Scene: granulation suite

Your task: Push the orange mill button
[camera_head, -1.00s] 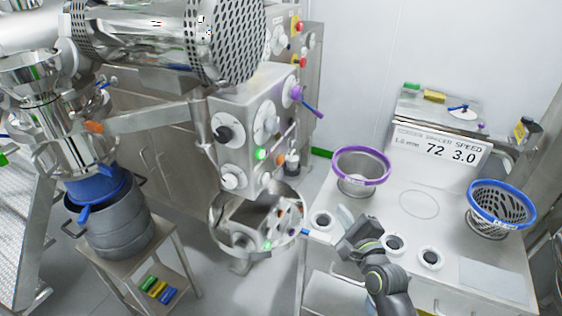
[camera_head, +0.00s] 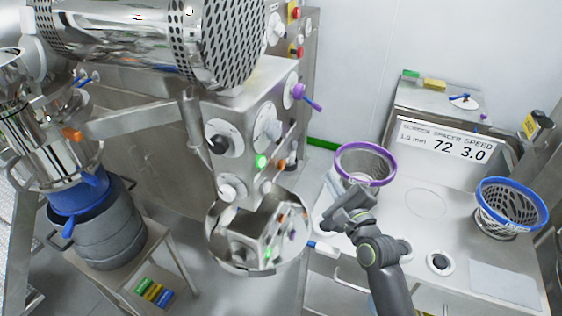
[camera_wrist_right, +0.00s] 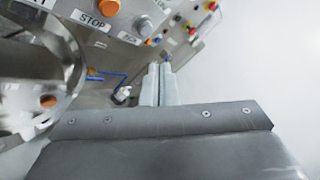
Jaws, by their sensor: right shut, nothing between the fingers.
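An orange button (camera_head: 279,165) sits on the side of the steel machine's control panel (camera_head: 232,150), right of a lit green button. In the right wrist view an orange button (camera_wrist_right: 109,7) shows at the top edge beside a STOP label. Another orange knob (camera_head: 74,134) is on the steel mill-like unit at the left; I cannot tell for certain which is the mill button. My right gripper (camera_head: 345,207) is right of the panel, apart from it. Its fingers (camera_wrist_right: 160,72) are shut and empty, below and right of the STOP button. My left gripper is not in view.
A purple-rimmed ring (camera_head: 343,163) and a blue-rimmed basket (camera_head: 540,211) stand on the right bench. A purple-handled lever (camera_head: 311,103) juts from the panel's right side.

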